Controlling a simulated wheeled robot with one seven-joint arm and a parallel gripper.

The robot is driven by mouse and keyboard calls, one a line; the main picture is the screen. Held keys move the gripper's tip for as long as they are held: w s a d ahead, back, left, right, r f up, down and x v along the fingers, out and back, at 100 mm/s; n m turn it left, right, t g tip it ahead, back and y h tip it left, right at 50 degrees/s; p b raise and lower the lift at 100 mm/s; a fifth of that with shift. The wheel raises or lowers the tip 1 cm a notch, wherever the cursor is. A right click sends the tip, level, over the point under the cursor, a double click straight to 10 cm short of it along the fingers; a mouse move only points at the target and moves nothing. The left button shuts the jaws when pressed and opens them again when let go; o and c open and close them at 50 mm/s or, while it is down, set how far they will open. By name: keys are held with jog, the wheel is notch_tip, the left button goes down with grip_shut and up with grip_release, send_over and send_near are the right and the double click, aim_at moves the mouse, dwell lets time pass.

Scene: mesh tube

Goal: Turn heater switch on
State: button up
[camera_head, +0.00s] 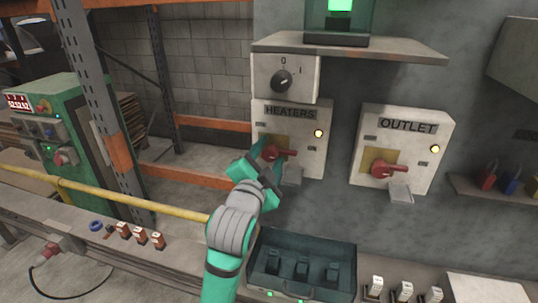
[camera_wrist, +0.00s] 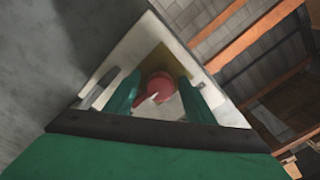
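The heater switch is a red rotary handle (camera_head: 281,154) on a yellow plate, on the pale box labelled HEATERS (camera_head: 303,114) in the head view. A yellow lamp (camera_head: 318,133) glows on that box. My gripper (camera_head: 266,164) is at the left of the handle, partly covering it and the plate. In the wrist view the red handle (camera_wrist: 160,88) shows between my two green fingers (camera_wrist: 158,95), which stand apart on either side of it. I cannot tell whether the fingers touch it.
A similar box labelled OUTLET (camera_head: 407,127) with a red handle is to the right. A box with a black dial (camera_head: 281,81) and a shelf (camera_head: 348,47) are above. A dark green tray (camera_head: 302,262) lies below. A yellow rail (camera_head: 130,201) runs at left.

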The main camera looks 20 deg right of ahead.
jog(key=v, duration=1.1)
jog(key=shift+w, duration=0.1)
jog(key=s+a+f+n+t+y, duration=0.1)
jog(key=s+a+f+n+y, duration=0.15)
jog(key=f+n, duration=0.45)
jog(key=s+a+f+n+t+y, duration=0.1)
jog(key=s+a+f+n+y, duration=0.2)
jog(key=f, duration=0.8)
jog(key=s+a+f+n+t+y, duration=0.1)
jog(key=s+a+f+n+y, duration=0.1)
jog(key=s+f+n, duration=0.45)
jog(key=s+a+f+g, duration=0.1)
jog(key=s+f, duration=0.3)
jog(key=s, duration=0.4)
jog(key=s+a+f+y, duration=0.1)
jog(key=s+a+f, duration=0.2)
jog(key=s, duration=0.5)
jog(key=s+a+f+g+y, duration=0.1)
jog(key=s+a+f, duration=0.1)
jog(key=s+f, duration=0.3)
jog(key=s, duration=0.3)
jog(key=shift+s+a+f+n+g, duration=0.2)
jog(key=shift+s+f+n+g, duration=0.1)
jog(key=shift+s+n, duration=0.1)
jog(key=shift+y, duration=0.25)
